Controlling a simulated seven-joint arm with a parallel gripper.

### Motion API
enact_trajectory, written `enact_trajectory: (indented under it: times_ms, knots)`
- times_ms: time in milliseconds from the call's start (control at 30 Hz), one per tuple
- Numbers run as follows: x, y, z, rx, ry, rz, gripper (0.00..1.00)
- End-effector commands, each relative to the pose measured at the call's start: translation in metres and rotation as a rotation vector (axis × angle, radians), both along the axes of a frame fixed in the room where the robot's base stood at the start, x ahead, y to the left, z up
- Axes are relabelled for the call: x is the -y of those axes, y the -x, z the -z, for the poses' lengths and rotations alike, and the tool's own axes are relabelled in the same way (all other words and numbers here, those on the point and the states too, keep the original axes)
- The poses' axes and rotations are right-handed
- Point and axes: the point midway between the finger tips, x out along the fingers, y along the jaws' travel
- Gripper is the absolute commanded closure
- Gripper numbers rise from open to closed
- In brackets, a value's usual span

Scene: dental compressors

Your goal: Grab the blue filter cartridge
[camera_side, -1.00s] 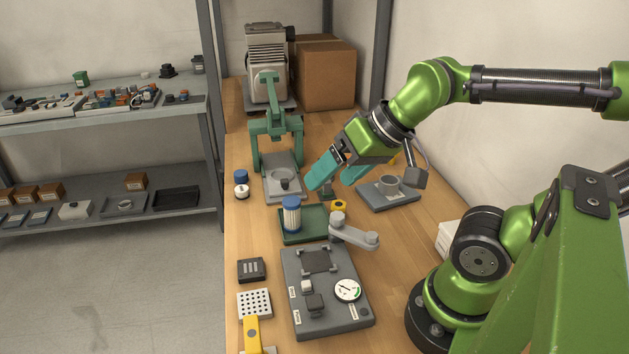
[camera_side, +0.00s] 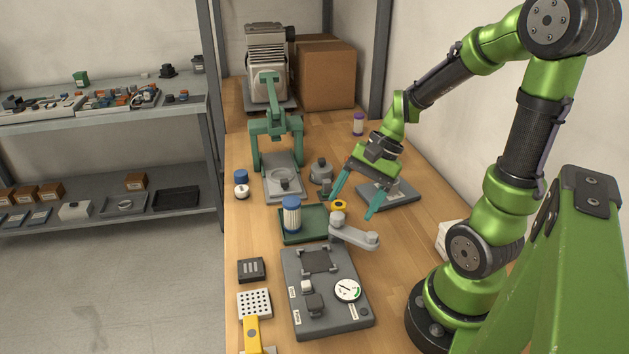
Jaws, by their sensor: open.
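The blue filter cartridge (camera_side: 291,215) stands upright in the green tray (camera_side: 318,236), with a blue cap and a pale ribbed body. A smaller blue-capped piece (camera_side: 241,177) stands further left on the bench, close to a small white part. My gripper (camera_side: 352,204) has teal fingers spread wide and holds nothing. It is to the right of the cartridge, above the bench near a yellow ring-like part (camera_side: 339,206), and does not touch the cartridge.
A green press (camera_side: 275,125) stands behind.

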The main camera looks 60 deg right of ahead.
Motion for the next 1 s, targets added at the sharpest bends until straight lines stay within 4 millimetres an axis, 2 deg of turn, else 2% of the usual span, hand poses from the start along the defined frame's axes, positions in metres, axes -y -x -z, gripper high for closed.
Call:
enact_trajectory:
  times_ms: [33, 100, 300, 400, 500, 633, 1000]
  knots:
    - [0.009, 0.001, 0.012, -0.053, -0.105, 0.114, 0.27]
    - [0.019, -0.001, 0.023, -0.1, -0.248, 0.265, 0.27]
    - [0.055, -0.015, 0.043, -0.145, -0.633, 0.67, 0.27]
    - [0.073, -0.026, 0.044, -0.118, -0.784, 0.817, 0.27]
    - [0.083, -0.042, 0.031, -0.061, -0.886, 0.882, 0.27]
    - [0.079, -0.054, 0.026, -0.04, -0.924, 0.889, 0.27]
    - [0.033, -0.107, 0.056, -0.045, -0.92, 0.882, 0.27]
